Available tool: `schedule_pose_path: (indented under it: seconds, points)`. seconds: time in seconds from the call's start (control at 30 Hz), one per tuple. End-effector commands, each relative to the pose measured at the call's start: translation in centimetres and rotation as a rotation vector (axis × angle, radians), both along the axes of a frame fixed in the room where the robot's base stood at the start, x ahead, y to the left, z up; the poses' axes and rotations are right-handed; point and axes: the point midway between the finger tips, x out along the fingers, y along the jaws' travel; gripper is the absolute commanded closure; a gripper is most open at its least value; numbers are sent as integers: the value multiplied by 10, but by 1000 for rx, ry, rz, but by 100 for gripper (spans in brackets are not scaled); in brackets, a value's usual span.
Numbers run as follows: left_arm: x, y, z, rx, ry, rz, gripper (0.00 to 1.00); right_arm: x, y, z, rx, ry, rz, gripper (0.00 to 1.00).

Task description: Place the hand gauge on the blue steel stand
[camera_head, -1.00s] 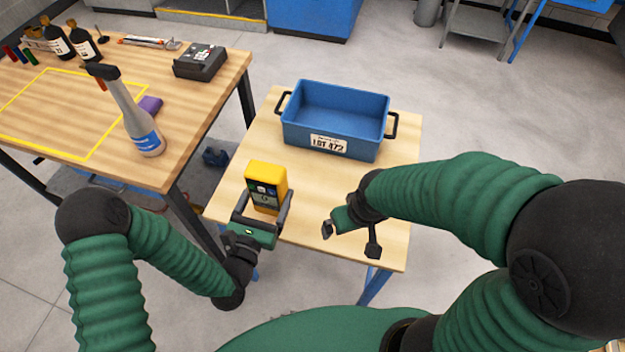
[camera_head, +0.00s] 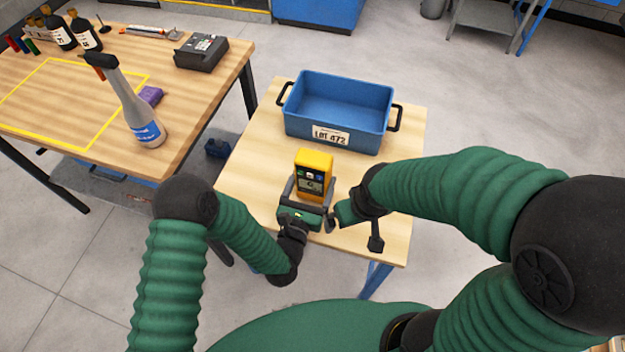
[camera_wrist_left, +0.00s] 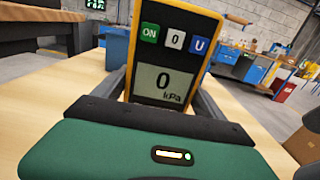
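The hand gauge (camera_head: 313,171) is a yellow device with a dark face. In the left wrist view the gauge (camera_wrist_left: 165,75) shows "0 kPa" and faces me upright. My left gripper (camera_head: 307,196) is shut on it, one finger at each side. Its lower end is hidden behind the gripper, so I cannot tell whether it touches the wood below. The low stand (camera_head: 250,182) has a light wooden top and blue legs; the gauge is over its front part. My right gripper (camera_head: 354,231) is open and empty, just right of the left gripper, over the front of the top.
A blue crate (camera_head: 338,135) marked "LOT 472" takes up the back of the stand top. A larger workbench (camera_head: 180,155) at the left carries a spray bottle (camera_head: 138,115), a black device (camera_head: 201,52) and dark bottles. Free wood lies left of the gauge.

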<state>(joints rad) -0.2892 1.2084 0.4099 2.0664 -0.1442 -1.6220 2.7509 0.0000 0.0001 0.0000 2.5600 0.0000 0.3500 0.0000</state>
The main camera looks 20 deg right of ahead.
Motion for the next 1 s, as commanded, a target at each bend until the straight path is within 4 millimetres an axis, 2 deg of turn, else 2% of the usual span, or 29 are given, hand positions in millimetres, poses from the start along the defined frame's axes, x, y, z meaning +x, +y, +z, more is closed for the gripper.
schedule_pose_path:
  seconds: [0.03,0.13,0.37,0.47,0.8,1.0]
  points:
    - [0,0,0,1,1,0,11,0,0,0,0,0,0,0]
    - [0,0,0,0,0,0,0,0,0,0,0,0,0,0]
    - [0,0,2,0,0,0,0,0,0,2,0,0,0,0]
    - [-7,6,1,0,2,1,0,0,0,3,0,0,0,0]
    - [-75,52,-1,2,6,1,0,0,0,5,0,0,0,0]
    - [-97,66,0,1,2,0,0,0,0,2,0,0,0,0]
